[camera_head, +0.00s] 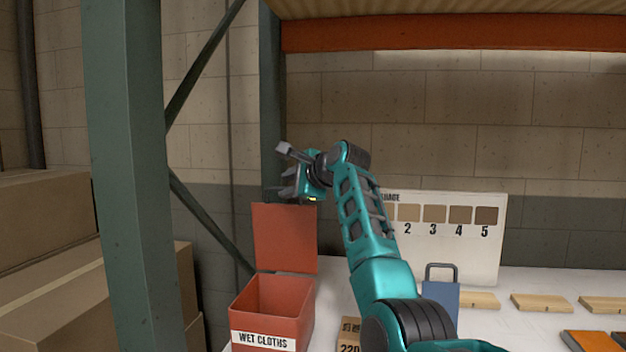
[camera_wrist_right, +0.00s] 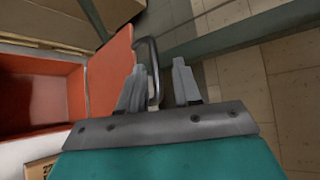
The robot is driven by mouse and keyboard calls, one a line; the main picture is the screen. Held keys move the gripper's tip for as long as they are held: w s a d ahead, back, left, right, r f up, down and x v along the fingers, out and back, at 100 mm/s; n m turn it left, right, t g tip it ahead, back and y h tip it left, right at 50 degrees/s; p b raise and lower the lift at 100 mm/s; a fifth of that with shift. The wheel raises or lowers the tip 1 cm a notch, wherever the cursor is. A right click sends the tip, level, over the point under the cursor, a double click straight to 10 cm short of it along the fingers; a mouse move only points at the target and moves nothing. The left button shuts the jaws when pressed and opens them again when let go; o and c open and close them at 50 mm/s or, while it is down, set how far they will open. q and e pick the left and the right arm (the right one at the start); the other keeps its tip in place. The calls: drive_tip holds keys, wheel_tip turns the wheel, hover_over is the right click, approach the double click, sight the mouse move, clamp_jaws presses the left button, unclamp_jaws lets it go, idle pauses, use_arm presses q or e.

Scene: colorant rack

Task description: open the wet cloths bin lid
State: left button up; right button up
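The wet cloths bin (camera_head: 307,308) is a red box with a white label reading "WET CLOTHS". Its lid (camera_head: 285,238) stands upright at the back, so the bin is open and its inside looks empty. In the right wrist view the bin (camera_wrist_right: 82,95) is at the left, and the lid (camera_wrist_right: 108,68) is edge-near beside the fingers. A dark loop handle (camera_wrist_right: 152,52) on the lid reaches between the fingers. My right gripper (camera_head: 286,172) is just above the lid's top edge. Its fingers (camera_wrist_right: 160,85) are apart, with a gap around the handle. My left gripper is not in view.
A green rack post (camera_head: 128,180) stands at the left, with cardboard boxes (camera_head: 60,285) beyond it. A shade card (camera_head: 465,250), a blue handled item (camera_head: 440,303) and wooden pieces (camera_head: 542,302) are on the white shelf at right. An orange beam (camera_head: 450,35) crosses above.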

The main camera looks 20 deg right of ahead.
drive_tip(key=b+v, duration=0.1)
drive_tip(key=v, duration=0.8)
drive_tip(key=shift+r, duration=0.15)
